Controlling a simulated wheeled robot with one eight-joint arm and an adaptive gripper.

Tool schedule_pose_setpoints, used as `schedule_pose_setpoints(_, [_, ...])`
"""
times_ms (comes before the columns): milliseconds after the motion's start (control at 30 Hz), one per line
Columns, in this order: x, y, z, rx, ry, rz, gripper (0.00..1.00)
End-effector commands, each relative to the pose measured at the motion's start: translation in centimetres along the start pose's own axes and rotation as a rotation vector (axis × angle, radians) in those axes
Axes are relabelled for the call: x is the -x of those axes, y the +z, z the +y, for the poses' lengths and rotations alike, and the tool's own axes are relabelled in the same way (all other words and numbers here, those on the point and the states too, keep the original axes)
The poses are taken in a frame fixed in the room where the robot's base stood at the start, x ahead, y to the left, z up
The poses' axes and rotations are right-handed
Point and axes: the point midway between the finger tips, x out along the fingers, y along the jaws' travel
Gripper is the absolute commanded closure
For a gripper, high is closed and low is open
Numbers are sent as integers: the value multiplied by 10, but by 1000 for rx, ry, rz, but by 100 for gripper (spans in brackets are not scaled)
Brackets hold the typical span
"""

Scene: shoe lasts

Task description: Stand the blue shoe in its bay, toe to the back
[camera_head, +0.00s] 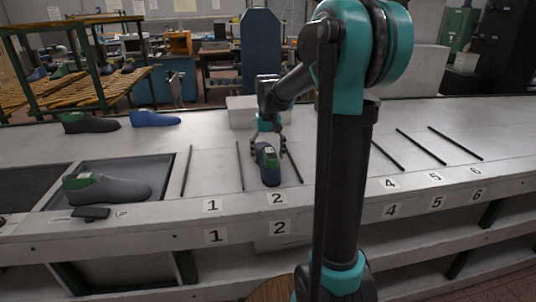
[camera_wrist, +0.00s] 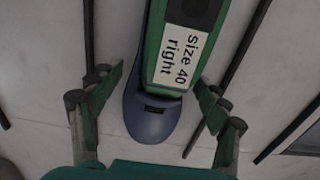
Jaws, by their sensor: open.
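The blue shoe (camera_head: 270,176), with a green top, stands upright on the bench behind the front label 2, between two black rods. In the wrist view the blue shoe (camera_wrist: 150,122) shows its rounded blue end towards my gripper, apparently the toe facing the back. Its green top carries a label reading "size 40 right". My gripper (camera_head: 268,124) is at the back end of the shoe. In the wrist view my gripper (camera_wrist: 155,115) is open, one finger on each side of the rounded end, with gaps visible.
Black rods (camera_head: 187,170) divide the bench top into numbered bays. A grey shoe (camera_head: 105,189) with a green top is in the left tray. Another blue shoe (camera_head: 155,118) and a dark one (camera_head: 90,123) stand at the back left. My arm hides the bench around bay 3.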

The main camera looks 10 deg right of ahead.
Motion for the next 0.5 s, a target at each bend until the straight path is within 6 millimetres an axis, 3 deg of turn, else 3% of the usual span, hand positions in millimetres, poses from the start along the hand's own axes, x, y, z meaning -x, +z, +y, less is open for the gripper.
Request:
schedule_pose_setpoints(267, [15,0,0,0,0,0,24])
schedule_pose_setpoints(500, [63,0,0,0,0,0,24])
